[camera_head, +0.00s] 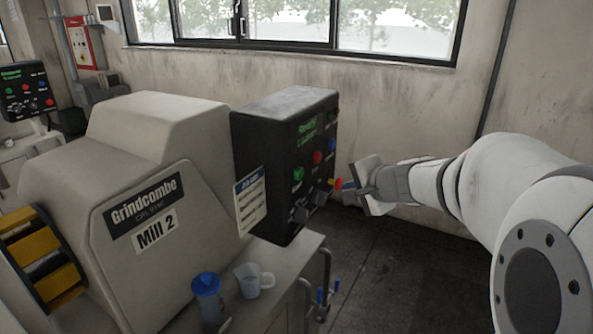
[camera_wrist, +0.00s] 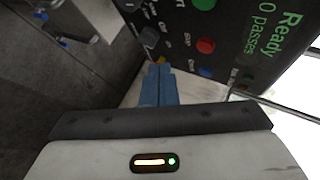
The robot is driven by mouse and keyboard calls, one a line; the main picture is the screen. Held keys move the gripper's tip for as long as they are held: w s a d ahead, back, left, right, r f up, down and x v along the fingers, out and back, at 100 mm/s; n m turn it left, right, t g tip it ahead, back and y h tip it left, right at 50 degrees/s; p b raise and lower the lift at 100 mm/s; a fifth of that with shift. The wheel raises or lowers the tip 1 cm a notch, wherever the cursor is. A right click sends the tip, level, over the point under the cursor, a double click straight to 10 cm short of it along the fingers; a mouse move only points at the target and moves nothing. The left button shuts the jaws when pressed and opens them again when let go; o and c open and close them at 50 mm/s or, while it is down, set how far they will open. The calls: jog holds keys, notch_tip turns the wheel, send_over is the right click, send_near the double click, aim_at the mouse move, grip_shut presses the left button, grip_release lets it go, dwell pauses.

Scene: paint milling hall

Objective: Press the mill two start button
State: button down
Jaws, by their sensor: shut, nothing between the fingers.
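Mill 2 (camera_head: 155,225) is a beige machine with a "Grindcombe Mill 2" label. Its black control box (camera_head: 262,160) bears a lit display, a green button (camera_head: 298,173), a red button (camera_head: 317,157) and a blue button (camera_head: 332,145). In the wrist view the green button (camera_wrist: 204,4) is at the top edge, beside a partly cut-off label; the red button (camera_wrist: 206,46) is below it. My gripper (camera_head: 344,185) is shut and empty at the box's lower right. Its blue fingertips (camera_wrist: 159,68) are close to a yellow control (camera_wrist: 162,58); I cannot tell whether they touch.
A blue-lidded container (camera_head: 207,298) and a clear jug (camera_head: 248,280) stand on the bench below the box. Blue-handled valves (camera_head: 328,295) are at the bench's right side. Another control panel (camera_head: 28,90) is at far left. The display reads "Ready 0 passes".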

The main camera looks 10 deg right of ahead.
aim_at(299, 173)
jog(key=w+a+p, duration=0.1)
jog(key=w+a, duration=0.4)
jog(key=a, duration=0.2)
dwell(0.3)
jog(key=shift+a, duration=0.1)
dwell(1.8)
jog(key=shift+w+a, duration=0.3)
jog(key=shift+w, duration=0.05)
jog(key=shift+w+a, duration=0.25)
jog(key=shift+a, duration=0.1)
dwell(0.8)
dwell(0.3)
jog(key=shift+s+d+b, duration=0.45)
jog(key=shift+s+d, duration=0.05)
jog(key=shift+d, duration=0.2)
